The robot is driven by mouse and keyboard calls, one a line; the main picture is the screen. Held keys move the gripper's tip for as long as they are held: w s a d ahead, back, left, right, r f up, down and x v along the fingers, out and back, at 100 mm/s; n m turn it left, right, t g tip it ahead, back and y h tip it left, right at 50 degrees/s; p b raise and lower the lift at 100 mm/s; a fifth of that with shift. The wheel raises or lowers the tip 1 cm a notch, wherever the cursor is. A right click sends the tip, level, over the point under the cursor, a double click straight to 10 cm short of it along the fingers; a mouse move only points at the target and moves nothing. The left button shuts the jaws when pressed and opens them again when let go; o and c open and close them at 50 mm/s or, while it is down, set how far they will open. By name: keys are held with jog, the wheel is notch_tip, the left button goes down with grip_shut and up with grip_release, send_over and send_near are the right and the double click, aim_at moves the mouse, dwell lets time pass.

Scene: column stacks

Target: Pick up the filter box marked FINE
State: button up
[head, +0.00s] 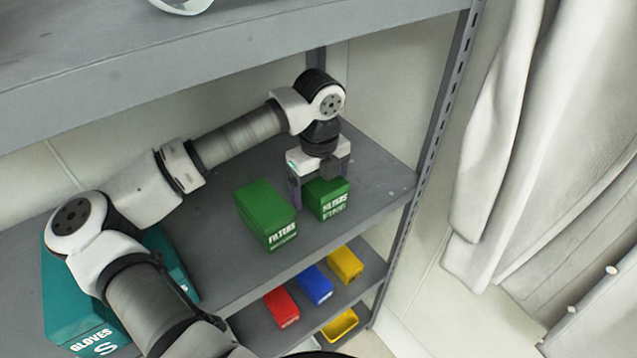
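The green filter box marked FINE (330,203) stands on the grey middle shelf, towards its right end. Its front label reads FILTERS with FINE below. My gripper (322,184) points down over this box, and its hand hides part of the top. One finger shows along the box's left side; the other is mostly hidden at the right. Whether the fingers press on the box cannot be made out. A second green box marked FILTERS (267,216) stands to the left, apart from my gripper; its lower label line is too small to read.
Teal GLOVES boxes (75,300) stand at the left, partly behind my arm. Red (281,307), blue (316,285) and yellow (345,264) boxes sit on the shelf below. A metal post (437,130) and white coats (540,130) are at the right.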

jog(key=c, duration=1.1)
